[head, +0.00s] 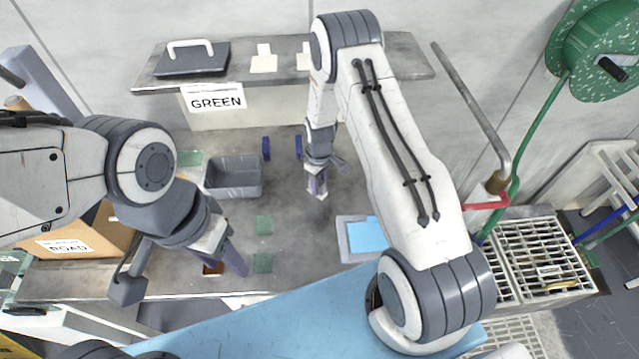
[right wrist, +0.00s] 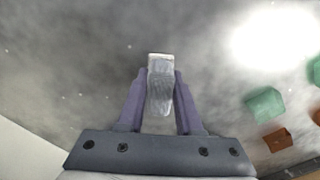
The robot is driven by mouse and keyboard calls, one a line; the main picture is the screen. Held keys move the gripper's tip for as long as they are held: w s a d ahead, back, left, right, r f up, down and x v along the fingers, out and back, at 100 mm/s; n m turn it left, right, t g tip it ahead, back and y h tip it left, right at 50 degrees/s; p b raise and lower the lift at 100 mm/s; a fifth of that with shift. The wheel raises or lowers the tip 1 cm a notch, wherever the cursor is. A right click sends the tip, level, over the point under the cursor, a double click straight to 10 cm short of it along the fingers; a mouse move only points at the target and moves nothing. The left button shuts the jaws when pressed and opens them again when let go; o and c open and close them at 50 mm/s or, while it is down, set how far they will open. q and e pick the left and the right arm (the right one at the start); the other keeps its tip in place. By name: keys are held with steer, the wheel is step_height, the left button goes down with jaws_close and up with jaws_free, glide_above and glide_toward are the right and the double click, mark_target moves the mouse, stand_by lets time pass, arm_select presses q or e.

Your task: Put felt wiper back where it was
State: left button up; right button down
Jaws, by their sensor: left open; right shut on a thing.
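My right gripper (head: 318,188) reaches down over the middle of the grey bench. It is shut on a pale grey-white block, which I take to be the felt wiper (right wrist: 160,88). In the right wrist view the block sits between the two purple fingers of the right gripper (right wrist: 160,100), its pale end pointing away from the palm. In the head view it is mostly hidden by the gripper. My left gripper (head: 232,262) is open and empty near the bench's front left, by a small brown patch (head: 212,269).
A grey bin (head: 233,190) stands left of my right gripper, near two small blue objects (head: 266,148). Green squares (head: 263,225) lie in front. A tray with a light blue sheet (head: 366,236) is at right. A raised shelf (head: 405,62) with pale pads (head: 264,64) runs behind.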

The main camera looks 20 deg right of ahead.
steer(key=shift+f, duration=0.2)
steer(key=c, duration=0.6)
jaws_free()
steer(key=shift+r, duration=0.1)
